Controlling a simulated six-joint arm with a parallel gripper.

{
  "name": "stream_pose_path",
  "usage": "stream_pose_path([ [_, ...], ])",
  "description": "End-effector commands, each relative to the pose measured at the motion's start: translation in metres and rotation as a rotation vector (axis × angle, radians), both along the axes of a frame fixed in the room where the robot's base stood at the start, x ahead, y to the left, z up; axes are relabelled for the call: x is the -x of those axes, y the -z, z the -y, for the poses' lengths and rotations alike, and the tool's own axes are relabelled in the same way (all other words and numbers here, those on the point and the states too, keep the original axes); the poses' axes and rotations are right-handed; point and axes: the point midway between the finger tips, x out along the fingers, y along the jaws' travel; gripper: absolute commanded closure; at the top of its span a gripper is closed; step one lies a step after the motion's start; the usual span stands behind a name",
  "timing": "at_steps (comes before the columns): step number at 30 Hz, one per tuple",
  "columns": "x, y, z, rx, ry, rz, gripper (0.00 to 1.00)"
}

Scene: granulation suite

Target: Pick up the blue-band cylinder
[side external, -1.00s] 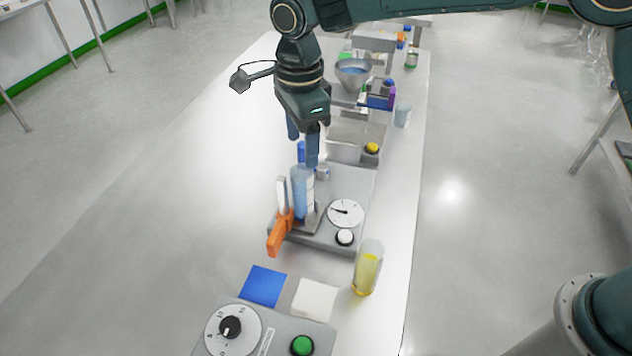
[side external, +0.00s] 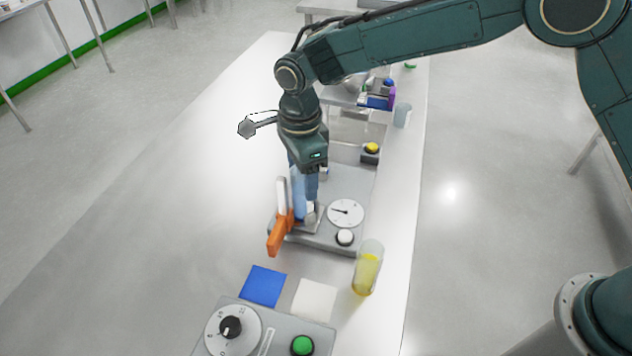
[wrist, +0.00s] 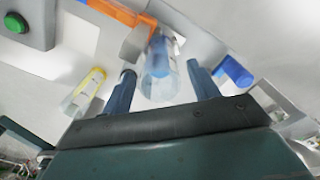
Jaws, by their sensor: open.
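The blue-band cylinder (side external: 299,196) is a clear, bluish upright vessel. It stands on a grey device with a dial (side external: 346,212), beside an orange handle (side external: 277,236). My gripper (side external: 305,188) points down at the cylinder, with its fingers low around the upper part. In the wrist view the cylinder (wrist: 158,82) shows between the two spread blue fingers, with a visible gap on each side. My gripper is open and holds nothing. In the side view the fingers partly hide the cylinder's top.
A yellow-filled clear cylinder (side external: 367,270) stands near the right table edge. A blue square (side external: 263,286) and white square (side external: 314,300) lie in front, beyond a panel with a green button (side external: 302,345). Beakers and boxes stand behind. The table's left side is clear.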

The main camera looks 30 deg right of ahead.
Motion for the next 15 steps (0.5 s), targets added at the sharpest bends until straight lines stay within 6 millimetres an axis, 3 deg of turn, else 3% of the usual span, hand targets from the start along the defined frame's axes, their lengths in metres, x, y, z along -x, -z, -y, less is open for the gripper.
stream_pose_path([
  [6, 0.0, 0.023, -0.001, 0.0, 0.0, 0.0, 0.4],
  [15, 0.0, 0.027, 0.0, 0.0, 0.0, 0.001, 0.4],
])
